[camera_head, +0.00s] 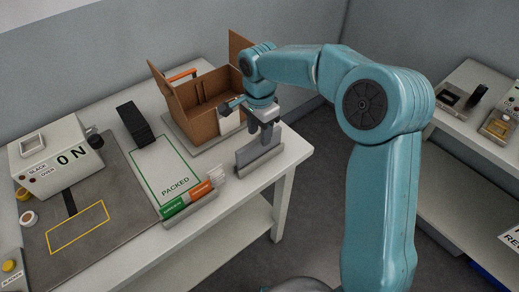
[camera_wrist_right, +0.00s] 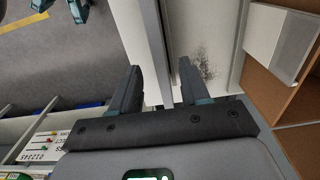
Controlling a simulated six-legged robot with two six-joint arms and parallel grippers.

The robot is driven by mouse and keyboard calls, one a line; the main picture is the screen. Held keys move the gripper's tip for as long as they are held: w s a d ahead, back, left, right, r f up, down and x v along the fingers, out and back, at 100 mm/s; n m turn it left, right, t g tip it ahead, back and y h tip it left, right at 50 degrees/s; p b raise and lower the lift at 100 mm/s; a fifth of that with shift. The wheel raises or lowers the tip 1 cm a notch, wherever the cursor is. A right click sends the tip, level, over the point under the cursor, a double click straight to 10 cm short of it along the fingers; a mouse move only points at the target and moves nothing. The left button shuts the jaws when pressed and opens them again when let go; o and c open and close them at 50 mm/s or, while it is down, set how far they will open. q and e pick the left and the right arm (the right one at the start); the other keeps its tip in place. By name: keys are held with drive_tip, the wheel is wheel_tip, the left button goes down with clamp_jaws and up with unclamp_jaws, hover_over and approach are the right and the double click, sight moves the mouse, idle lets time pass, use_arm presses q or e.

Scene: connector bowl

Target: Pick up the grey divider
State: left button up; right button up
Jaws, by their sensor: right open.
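The grey divider (camera_head: 258,158) is a flat panel standing upright near the right edge of the table. My right gripper (camera_head: 266,138) points down over its upper edge and is open. In the right wrist view, a long grey edge, which looks like the divider (camera_wrist_right: 154,35), runs between the two spread fingers of my right gripper (camera_wrist_right: 161,70). I cannot tell whether a finger touches it. My left gripper is in neither view.
An open cardboard box (camera_head: 205,128) stands just behind and left of the divider. A PACKED mat (camera_head: 165,168), a black block (camera_head: 134,122), and green and orange items (camera_head: 187,199) lie to the left. A white machine (camera_head: 50,155) stands far left. Shelves (camera_head: 450,160) are at right.

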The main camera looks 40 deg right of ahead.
sight(259, 139)
drive_tip(key=shift+w+f, duration=0.15)
drive_tip(key=shift+f, duration=0.25)
drive_tip(key=f, duration=0.3)
drive_tip(key=shift+s+f+p, duration=0.25)
drive_tip(key=shift+f+p, duration=0.1)
drive_tip(key=shift+w+f, duration=0.2)
drive_tip(key=shift+f, duration=0.45)
drive_tip(key=shift+s+r, duration=0.1)
drive_tip(key=shift+s, duration=0.05)
drive_tip(key=c, duration=0.5)
clamp_jaws()
